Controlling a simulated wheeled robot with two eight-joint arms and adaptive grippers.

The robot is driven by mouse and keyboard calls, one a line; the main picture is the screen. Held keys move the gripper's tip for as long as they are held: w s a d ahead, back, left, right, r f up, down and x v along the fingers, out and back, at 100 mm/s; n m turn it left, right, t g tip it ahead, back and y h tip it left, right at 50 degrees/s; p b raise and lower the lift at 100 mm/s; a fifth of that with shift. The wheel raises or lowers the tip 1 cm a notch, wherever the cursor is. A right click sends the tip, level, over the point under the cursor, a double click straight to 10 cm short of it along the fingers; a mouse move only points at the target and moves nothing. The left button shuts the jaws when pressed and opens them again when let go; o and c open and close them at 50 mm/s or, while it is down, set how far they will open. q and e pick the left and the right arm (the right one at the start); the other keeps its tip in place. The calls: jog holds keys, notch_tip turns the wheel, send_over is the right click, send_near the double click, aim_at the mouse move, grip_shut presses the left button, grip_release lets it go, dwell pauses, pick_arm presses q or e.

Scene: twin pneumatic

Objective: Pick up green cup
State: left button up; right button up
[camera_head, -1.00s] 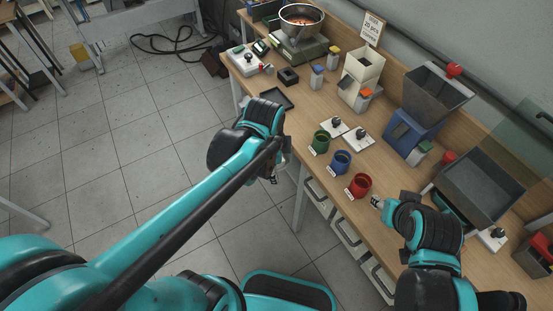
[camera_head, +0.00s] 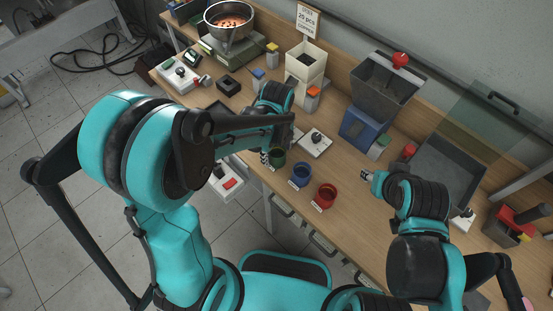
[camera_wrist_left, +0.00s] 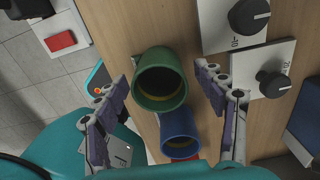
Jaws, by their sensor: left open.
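The green cup (camera_head: 277,157) stands on the wooden table near its front edge, left of the blue cup (camera_head: 301,174) and the red cup (camera_head: 325,195). My left gripper (camera_head: 271,152) is at the green cup, partly hidden by its own arm. In the left wrist view the green cup (camera_wrist_left: 160,80) lies between the two spread fingers of my left gripper (camera_wrist_left: 168,98), with gaps on both sides.
White dial plates (camera_head: 315,143) lie close behind the green cup. A blue-based hopper (camera_head: 372,107), a cream bin (camera_head: 305,65), a metal bowl (camera_head: 229,18) and a grey tray (camera_head: 446,168) stand along the back. Bare table shows right of the red cup.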

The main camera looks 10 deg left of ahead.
pick_arm(q)
jog(key=shift+f, duration=0.4)
jog(key=c, duration=1.2)
jog(key=shift+r, duration=0.1)
jog(key=shift+c, duration=0.2)
